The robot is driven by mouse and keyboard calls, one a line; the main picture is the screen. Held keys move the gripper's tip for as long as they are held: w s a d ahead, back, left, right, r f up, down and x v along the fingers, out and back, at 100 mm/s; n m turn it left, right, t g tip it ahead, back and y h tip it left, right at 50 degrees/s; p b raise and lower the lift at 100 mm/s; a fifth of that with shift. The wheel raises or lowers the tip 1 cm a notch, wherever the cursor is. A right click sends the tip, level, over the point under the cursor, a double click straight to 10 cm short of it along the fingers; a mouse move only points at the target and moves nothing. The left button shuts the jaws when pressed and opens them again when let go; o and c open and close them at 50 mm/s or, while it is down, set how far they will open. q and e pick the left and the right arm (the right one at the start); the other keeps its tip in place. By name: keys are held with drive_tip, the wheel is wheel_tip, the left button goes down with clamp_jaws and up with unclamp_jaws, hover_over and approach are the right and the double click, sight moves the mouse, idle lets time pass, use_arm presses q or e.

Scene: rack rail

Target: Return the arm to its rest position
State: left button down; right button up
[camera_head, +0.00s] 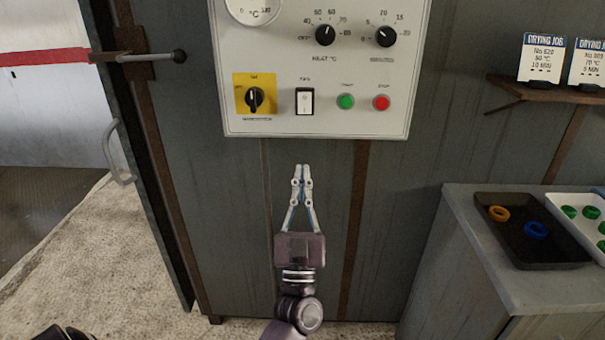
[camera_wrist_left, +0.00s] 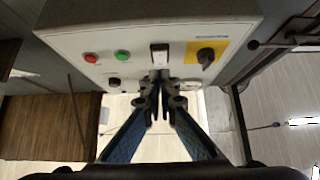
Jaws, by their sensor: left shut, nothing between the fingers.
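My left gripper (camera_head: 301,172) is shut and empty. In the head view it points up, just below the white control panel (camera_head: 240,125) on the grey cabinet. In the left wrist view its fingertips (camera_wrist_left: 160,75) meet in front of the panel's lower part, below the rocker switch (camera_head: 305,101). I cannot tell whether the tips touch anything. The panel also carries a yellow-backed rotary switch (camera_head: 254,97), a green button (camera_head: 345,101), a red button (camera_head: 381,102) and two black knobs above them. My right gripper does not show.
A door (camera_head: 130,150) with a lever handle (camera_head: 150,57) is at the left. At the right, a grey counter (camera_head: 465,215) bears a black tray (camera_head: 520,257) with rings and a white tray (camera_head: 571,220). A shelf (camera_head: 545,91) with cards is above. Open floor (camera_head: 110,270) lies lower left.

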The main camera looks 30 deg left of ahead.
use_arm(q)
drive_tip(key=shift+f, duration=0.1)
